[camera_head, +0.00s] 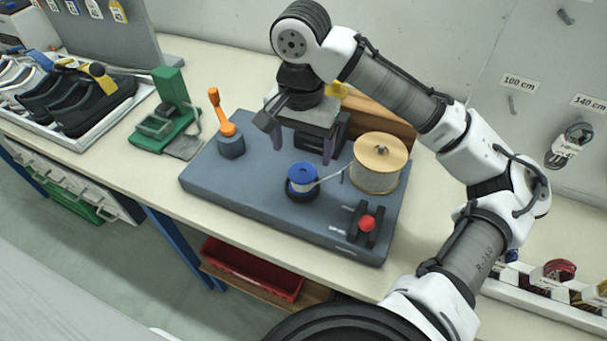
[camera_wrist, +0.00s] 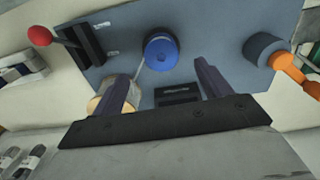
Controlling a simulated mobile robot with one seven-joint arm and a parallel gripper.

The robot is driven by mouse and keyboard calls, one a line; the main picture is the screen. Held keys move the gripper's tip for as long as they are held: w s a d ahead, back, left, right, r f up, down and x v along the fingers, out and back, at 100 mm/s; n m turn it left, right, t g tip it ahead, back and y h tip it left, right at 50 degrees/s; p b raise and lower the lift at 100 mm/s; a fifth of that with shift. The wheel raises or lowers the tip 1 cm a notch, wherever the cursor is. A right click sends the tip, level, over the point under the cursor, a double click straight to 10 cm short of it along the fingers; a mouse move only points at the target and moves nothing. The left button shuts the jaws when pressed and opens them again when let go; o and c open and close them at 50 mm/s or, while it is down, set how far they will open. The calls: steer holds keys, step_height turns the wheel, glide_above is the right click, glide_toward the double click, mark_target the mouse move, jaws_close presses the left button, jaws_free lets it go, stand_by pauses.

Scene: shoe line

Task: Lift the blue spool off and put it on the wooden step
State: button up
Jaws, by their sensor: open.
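The blue spool (camera_head: 301,172) sits upright on a dark holder on the grey-blue board (camera_head: 240,185). A pale cord runs from it toward a larger wooden-flanged spool (camera_head: 380,155). In the wrist view the blue spool (camera_wrist: 161,52) shows from above, beyond the fingers. My gripper (camera_head: 303,160) is open and empty, just behind and above the blue spool. Its two dark purple fingers are apart; they also show in the wrist view (camera_wrist: 163,78). A brown wooden block (camera_head: 385,118), seemingly the wooden step, stands behind the board, partly hidden by my arm.
An orange-handled lever (camera_head: 221,115) stands on the board's left, and a red-knobbed black device (camera_head: 366,224) at its front right. A green press (camera_head: 172,105) and a shoe tray (camera_head: 70,135) are further left. A red bin (camera_head: 255,268) is below the table.

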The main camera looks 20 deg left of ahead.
mark_target(302, 174)
step_height(302, 174, down, 9)
steer(key=shift+r+p, duration=0.15)
steer(key=shift+p, duration=0.65)
steer(key=shift+c, duration=0.5)
steer(key=c, duration=1.2)
steer(key=shift+r, duration=0.1)
